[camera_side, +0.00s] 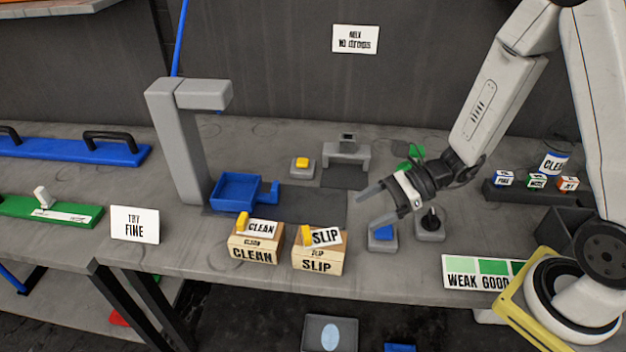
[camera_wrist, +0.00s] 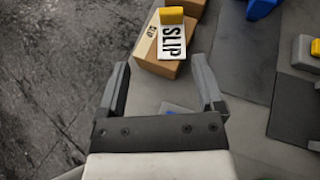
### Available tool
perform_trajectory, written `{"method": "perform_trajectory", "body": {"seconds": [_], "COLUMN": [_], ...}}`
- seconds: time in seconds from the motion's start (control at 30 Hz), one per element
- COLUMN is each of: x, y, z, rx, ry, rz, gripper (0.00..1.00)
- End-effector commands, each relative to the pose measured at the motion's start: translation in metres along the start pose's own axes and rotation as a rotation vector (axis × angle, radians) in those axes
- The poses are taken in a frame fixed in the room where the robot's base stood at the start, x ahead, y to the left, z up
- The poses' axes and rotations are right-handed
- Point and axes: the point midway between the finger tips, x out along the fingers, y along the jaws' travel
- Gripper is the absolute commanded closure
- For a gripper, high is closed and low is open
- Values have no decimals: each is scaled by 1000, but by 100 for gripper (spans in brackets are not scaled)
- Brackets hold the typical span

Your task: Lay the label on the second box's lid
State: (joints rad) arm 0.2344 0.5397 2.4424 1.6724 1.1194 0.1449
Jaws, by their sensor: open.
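The second box (camera_side: 317,266), a small tan box marked SLIP, stands near the table's front edge. A white SLIP label (camera_side: 325,237) with a yellow tab (camera_side: 307,235) rests over its lid, slightly askew; whether it lies fully flat I cannot tell. In the wrist view the label (camera_wrist: 172,42) lies over the box (camera_wrist: 147,47) with its yellow tab at the far end. The first box (camera_side: 253,254), marked CLEAN, stands to the left with a CLEAN label (camera_side: 262,227) on top. My gripper (camera_side: 371,208) is open and empty, right of the SLIP box and apart from the label.
A blue tray (camera_side: 237,190) and a grey post (camera_side: 180,145) stand behind the boxes. A blue-topped block (camera_side: 383,239) and a grey block with a black knob (camera_side: 430,228) sit below and beside my gripper. A WEAK GOOD card (camera_side: 478,272) stands at right.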

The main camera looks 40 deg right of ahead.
Motion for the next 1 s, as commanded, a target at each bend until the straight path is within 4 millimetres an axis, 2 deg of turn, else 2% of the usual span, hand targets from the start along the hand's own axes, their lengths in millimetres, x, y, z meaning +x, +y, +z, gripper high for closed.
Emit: {"method": "perform_trajectory", "body": {"seconds": [0.27, 0.4, 0.53, 0.77, 1.0], "x": [-6, -16, -29, -54, -79], "y": [37, 54, 63, 64, 45], "z": [-5, -13, -22, -35, -37], "rx": [-243, -423, -604, -946, -1334], "ry": [150, 254, 352, 519, 680], "rz": [219, 354, 468, 643, 790], "gripper": [14, 14, 14, 14, 14]}}
